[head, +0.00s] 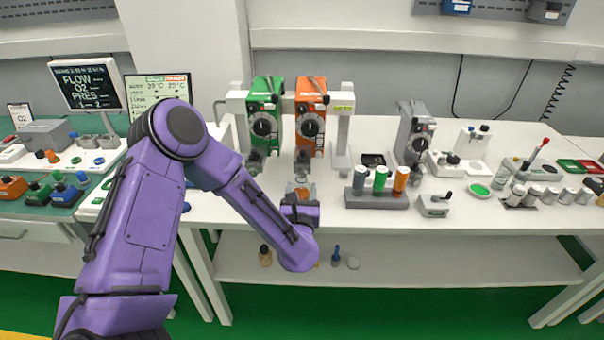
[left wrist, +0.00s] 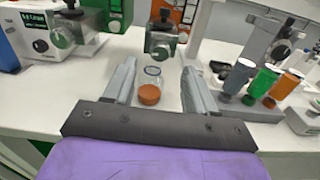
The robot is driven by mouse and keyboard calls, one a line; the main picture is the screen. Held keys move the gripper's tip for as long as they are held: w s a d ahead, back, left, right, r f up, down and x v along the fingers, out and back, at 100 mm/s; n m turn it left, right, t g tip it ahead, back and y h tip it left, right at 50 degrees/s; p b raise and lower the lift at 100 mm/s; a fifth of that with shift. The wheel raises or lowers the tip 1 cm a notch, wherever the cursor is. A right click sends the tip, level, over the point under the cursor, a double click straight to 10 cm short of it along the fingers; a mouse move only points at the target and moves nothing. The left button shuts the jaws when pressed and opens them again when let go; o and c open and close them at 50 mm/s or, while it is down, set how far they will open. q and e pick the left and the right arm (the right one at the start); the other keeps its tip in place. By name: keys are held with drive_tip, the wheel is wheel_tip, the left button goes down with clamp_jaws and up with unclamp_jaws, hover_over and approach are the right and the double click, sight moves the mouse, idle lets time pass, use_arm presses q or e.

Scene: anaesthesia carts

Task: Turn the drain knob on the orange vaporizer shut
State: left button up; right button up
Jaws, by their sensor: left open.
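The orange vaporizer (head: 311,118) hangs on the rail beside a green one, with a dark round dial on its front. A grey drain block with a round knob (head: 303,160) sits at its foot. In the left wrist view the drain block and knob (left wrist: 160,42) show beyond my fingertips. My left gripper (head: 301,185) is open in front of the drain, its fingers (left wrist: 158,68) apart and not touching the knob. A small clear jar with an orange end (left wrist: 149,92) shows between the fingers, below the drain. The knob's turn position is too small to tell. My right gripper is out of view.
The green vaporizer (head: 264,118) stands close on the left. A grey rack with grey, green and orange bottles (head: 377,199) stands to the right. A grey vaporizer (head: 414,135) is farther right. The white table's front edge (head: 420,223) lies below.

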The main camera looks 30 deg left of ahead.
sight(302, 176)
use_arm(q)
drive_tip(key=p+x, duration=0.1)
drive_tip(key=x, duration=0.3)
drive_tip(key=shift+w+a+r, duration=0.1)
drive_tip(key=shift+w+a, duration=0.2)
drive_tip(key=shift+w, duration=0.2)
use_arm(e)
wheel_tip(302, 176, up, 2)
use_arm(q)
clamp_jaws()
